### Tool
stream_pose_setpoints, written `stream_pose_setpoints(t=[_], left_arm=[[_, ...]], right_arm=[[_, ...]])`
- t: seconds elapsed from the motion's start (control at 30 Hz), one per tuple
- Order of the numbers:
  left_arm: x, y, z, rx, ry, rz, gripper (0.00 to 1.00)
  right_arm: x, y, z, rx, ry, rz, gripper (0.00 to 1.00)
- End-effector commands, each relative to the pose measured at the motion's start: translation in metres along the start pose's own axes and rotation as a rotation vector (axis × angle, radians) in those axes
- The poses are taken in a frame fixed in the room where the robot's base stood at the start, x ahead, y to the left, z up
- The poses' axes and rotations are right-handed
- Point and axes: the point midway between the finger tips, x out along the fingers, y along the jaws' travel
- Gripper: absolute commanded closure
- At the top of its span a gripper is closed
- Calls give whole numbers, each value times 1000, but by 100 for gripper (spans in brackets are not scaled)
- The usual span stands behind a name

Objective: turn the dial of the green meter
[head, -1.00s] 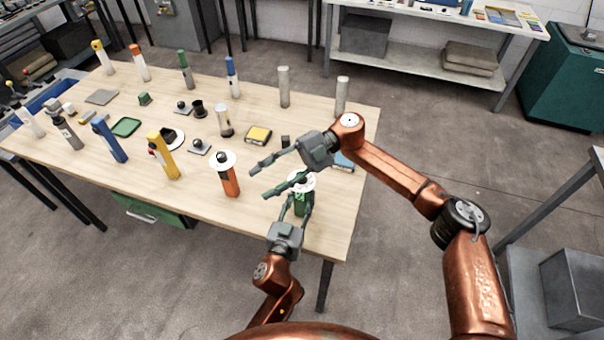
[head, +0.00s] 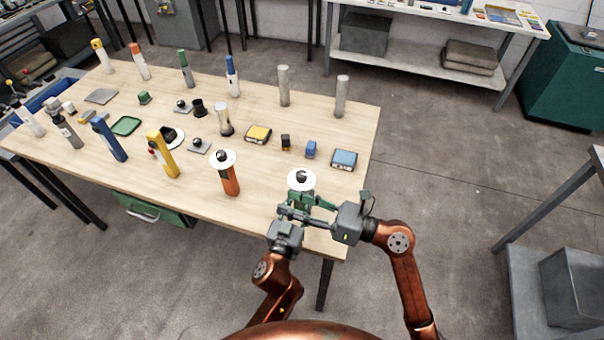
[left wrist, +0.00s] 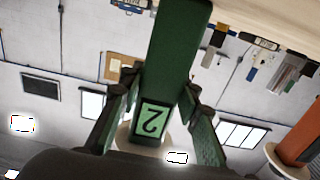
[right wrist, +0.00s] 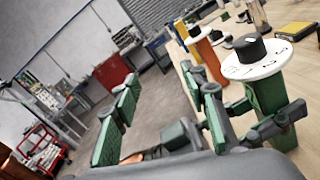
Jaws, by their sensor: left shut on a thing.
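The green meter has a green body with a white dial disc and a black knob on top (head: 301,181); it stands near the table's front right corner. It also shows upright at the right of the right wrist view (right wrist: 268,85) and inverted in the left wrist view (left wrist: 172,50), with a "2" label. My left gripper (left wrist: 160,88) is shut on the green body below the dial. My right gripper (right wrist: 160,78) is open and empty beside the meter. In the head view it partly hides the green body and the left fingers. The meter is outside the right fingers.
An orange meter with a white dial (head: 229,180) stands to the left, and a yellow one (head: 163,155) beyond it. Blue (head: 344,159) and yellow (head: 257,134) boxes lie farther back on the table (head: 265,195). Floor right of the table is clear.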

Motion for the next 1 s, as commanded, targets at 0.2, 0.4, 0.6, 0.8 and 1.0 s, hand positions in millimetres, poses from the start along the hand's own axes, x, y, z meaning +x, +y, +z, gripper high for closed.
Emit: stream_pose_setpoints(t=[0.2,0.4,0.6,0.8,1.0], left_arm=[[0,0,0,-1,-1,1,100],[0,0,0,-1,0,1,100],[0,1,0,-1,0,1,100],[0,0,0,0,0,1,100],[0,0,0,0,0,0,100]], right_arm=[[-64,-47,3,-229,-64,-302,60],[-85,-62,4,-307,-62,-404,60],[-62,-72,7,-310,-63,-407,60],[-24,-87,12,-306,-63,-404,60],[6,-100,15,-306,-61,-405,60]])
